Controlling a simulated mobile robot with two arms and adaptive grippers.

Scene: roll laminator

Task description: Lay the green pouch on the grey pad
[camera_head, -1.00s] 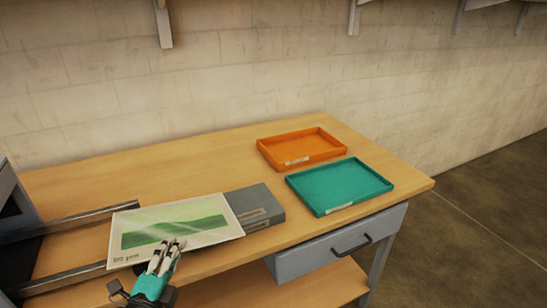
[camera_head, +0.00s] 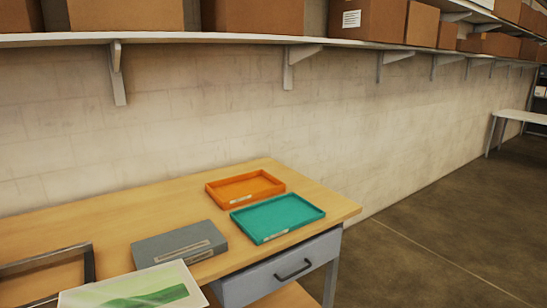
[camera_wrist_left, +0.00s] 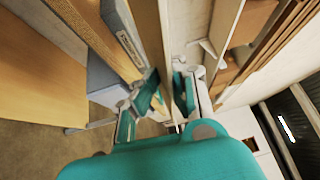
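The green pouch (camera_head: 140,290), a pale sheet with a green band, shows at the bottom left of the head view, cut off by the frame. Its far edge overlaps the near side of the grey pad (camera_head: 172,241) in the picture; I cannot tell whether they touch. The pad's top is largely bare. My left gripper (camera_wrist_left: 168,92) shows in the left wrist view with its teal fingers apart and nothing visible between them. Neither gripper shows in the head view, so what holds the pouch is hidden.
An orange tray (camera_head: 245,201) and a teal tray (camera_head: 277,231) sit right of the pad on the wooden table (camera_head: 115,222). A dark metal frame (camera_head: 88,262) stands at the left. A shelf with cardboard boxes (camera_head: 260,17) runs along the wall above.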

